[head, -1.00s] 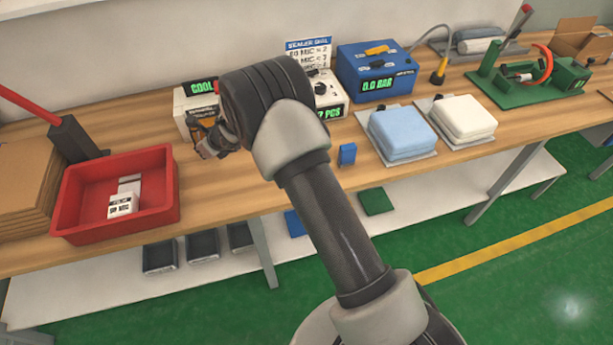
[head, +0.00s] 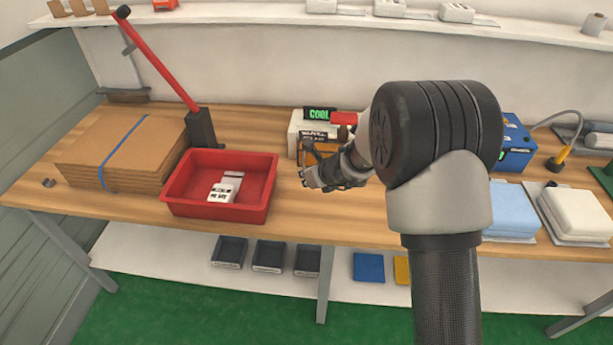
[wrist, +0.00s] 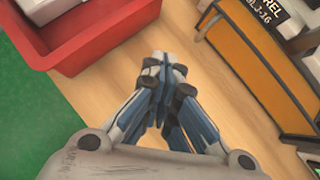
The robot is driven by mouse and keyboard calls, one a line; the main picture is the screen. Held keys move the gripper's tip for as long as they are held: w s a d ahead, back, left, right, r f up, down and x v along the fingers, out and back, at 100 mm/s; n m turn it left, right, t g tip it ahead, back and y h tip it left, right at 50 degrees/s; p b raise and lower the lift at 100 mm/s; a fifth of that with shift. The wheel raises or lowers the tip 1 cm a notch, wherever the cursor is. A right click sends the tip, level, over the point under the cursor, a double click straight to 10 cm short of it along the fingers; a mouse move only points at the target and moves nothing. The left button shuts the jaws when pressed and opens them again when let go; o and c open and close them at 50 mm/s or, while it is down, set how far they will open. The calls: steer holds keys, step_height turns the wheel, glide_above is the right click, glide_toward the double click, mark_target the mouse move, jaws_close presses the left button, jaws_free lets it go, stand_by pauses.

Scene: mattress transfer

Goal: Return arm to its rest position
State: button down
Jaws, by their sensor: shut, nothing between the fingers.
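My gripper (head: 308,177) is shut and empty in the head view. It is above the wooden bench, just right of the red tray (head: 172,203) and in front of the white device with the green "COOL" display (head: 319,114). In the wrist view my gripper (wrist: 164,62) shows its fingers closed together with bare wood beyond the tips. The red tray's edge (wrist: 90,50) is at upper left there, and an orange-faced block (wrist: 247,70) is at the right. My arm hides part of the bench's middle.
White boxes (head: 224,189) lie in the tray. Stacked cardboard (head: 125,150) and a red-handled lever tool (head: 202,128) stand at left. A blue pad (head: 511,208) and a white pad (head: 578,212) lie at right. A shelf (head: 250,14) runs along the wall above.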

steer(key=s+d+r+n+g+y, duration=0.1)
steer(key=s+r+n+y, duration=0.1)
steer(key=s+r+n, duration=1.5)
steer(key=s+d+r+n+h, duration=0.1)
steer(key=s+d+n+h, duration=0.2)
steer(key=s+d+n, duration=0.3)
steer(key=s+d+r+n+g+h, duration=0.1)
steer(key=s+d+n+h, duration=0.3)
steer(key=s+d, duration=0.6)
steer(key=s+r+n, duration=0.1)
steer(key=s, duration=0.6)
steer(key=shift+d+n+g, duration=0.3)
steer(key=shift+d+n, duration=0.05)
steer(key=shift+n, duration=0.05)
